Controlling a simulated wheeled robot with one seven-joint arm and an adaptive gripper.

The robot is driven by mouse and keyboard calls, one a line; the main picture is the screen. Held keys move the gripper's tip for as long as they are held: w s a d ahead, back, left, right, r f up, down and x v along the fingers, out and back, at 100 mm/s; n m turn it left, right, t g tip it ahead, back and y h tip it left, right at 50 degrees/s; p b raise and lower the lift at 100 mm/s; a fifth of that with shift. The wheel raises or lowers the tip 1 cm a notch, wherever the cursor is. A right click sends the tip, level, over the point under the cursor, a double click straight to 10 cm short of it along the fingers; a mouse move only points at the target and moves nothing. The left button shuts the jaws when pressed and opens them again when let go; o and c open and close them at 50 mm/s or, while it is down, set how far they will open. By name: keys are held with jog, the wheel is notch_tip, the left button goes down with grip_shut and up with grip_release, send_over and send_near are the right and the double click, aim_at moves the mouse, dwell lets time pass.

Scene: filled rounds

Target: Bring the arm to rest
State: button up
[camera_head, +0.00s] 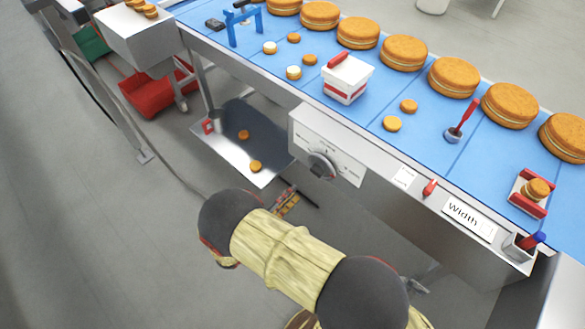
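My arm shows at the bottom centre of the head view, as a cream link between two dark rounded joints, in front of the conveyor's near side. My gripper cannot be made out; it is hidden or outside the picture. No held thing shows. The arm appears apart from the blue conveyor belt (375,92) and the things on it, though the depth between the arm and the conveyor's side is hard to judge.
Large filled rounds (404,52) line the belt's far side. A white box (347,79), small rounds (392,124) and a red-handled tool (461,122) lie nearer. A metal tray (240,145) sits below the belt. A red bin (157,93) stands left. Grey floor is open at lower left.

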jog(key=s+d+f+n+g+h, duration=0.1)
jog(key=s+d+f+n+g, duration=0.3)
jog(key=s+d, duration=0.15)
jog(key=s+d+r+m+g+y, duration=0.1)
jog(key=s+d+r+m+g, duration=0.1)
jog(key=s+d+r+g, duration=0.45)
jog(key=s+d+r+m+y, duration=0.2)
jog(key=d+r+m+y, duration=0.1)
jog(key=r, duration=0.8)
jog(key=s+d+r+m+t+y, duration=0.1)
jog(key=d+r+m+y, duration=0.3)
jog(key=r, duration=0.7)
jog(key=s+d+r+m+t+y, duration=0.1)
jog(key=s+d+r+m+y, duration=0.2)
jog(key=r, duration=0.7)
jog(key=shift+s+d+r+m+y, duration=0.4)
jog(key=shift+d+m+y, duration=0.1)
jog(key=shift+d+m, duration=0.5)
